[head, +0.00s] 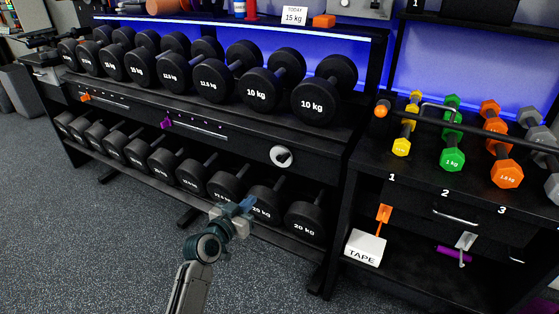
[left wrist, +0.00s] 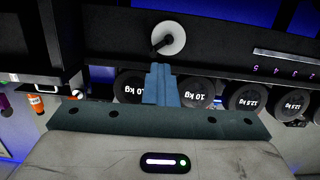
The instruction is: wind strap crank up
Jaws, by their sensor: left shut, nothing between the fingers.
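A white round disc with a dark crank arm and knob (head: 281,157), which looks like the strap crank, is on the black front of the dumbbell rack. It also shows at the top of the left wrist view (left wrist: 168,38), with its dark handle pointing down and left. My left gripper (head: 246,205) is below and to the left of the crank in the head view, in front of the lower dumbbell row, and does not touch the crank. Its blue fingers (left wrist: 161,84) are shut together with nothing between them. No strap can be made out. My right gripper is not in view.
Black dumbbells (head: 257,88) fill the upper shelf, with more (head: 229,184) below. Orange (head: 85,97) and purple (head: 166,122) sliders sit on the rack front. A TAPE box (head: 365,247) is on the right unit's lower shelf. The floor (head: 110,240) in front is clear.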

